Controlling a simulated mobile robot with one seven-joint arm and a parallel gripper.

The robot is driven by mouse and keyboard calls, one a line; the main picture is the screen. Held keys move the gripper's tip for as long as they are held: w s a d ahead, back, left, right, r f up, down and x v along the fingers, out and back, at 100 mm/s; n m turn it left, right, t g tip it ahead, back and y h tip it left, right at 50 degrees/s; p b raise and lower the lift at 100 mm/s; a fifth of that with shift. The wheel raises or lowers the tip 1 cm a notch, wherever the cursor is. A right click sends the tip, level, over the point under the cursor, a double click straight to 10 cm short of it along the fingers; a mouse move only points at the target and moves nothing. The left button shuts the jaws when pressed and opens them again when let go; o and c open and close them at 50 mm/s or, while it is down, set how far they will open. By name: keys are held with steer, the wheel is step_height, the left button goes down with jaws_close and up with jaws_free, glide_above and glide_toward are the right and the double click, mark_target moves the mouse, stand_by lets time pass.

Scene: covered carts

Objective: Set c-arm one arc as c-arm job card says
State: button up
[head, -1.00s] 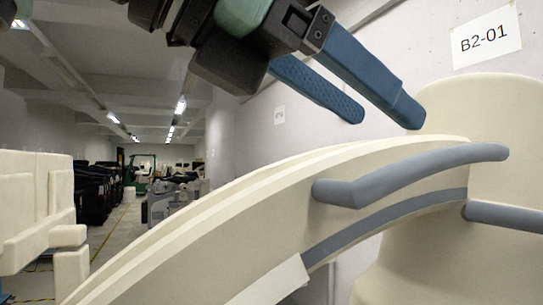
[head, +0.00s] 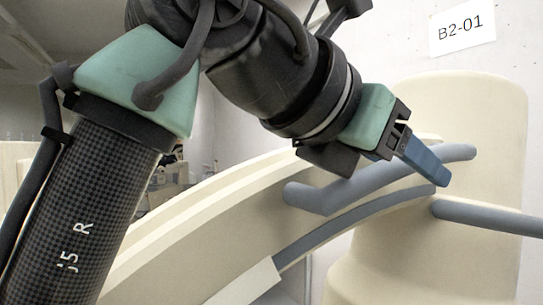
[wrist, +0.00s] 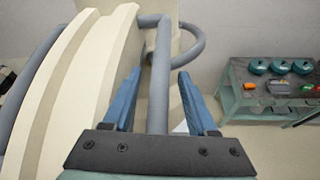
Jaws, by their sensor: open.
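The c-arm's cream arc (head: 215,195) rises to the right in the head view and fills the left of the wrist view (wrist: 85,75). A grey bent handle (head: 330,198) stands out from its side. My gripper (head: 440,180) is open at the handle's right part, in front of the cream housing (head: 425,110). In the wrist view, a grey tube (wrist: 158,85) runs between the two blue fingers of my gripper (wrist: 160,85), with gaps on both sides. Whether the tube is at fingertip depth is unclear. No job card is readable in these views.
A grey bar (head: 490,216) runs right from the housing below my gripper. A wall sign (head: 462,27) reads B2-01.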

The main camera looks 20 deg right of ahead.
jaws_close()
stand_by(1.4)
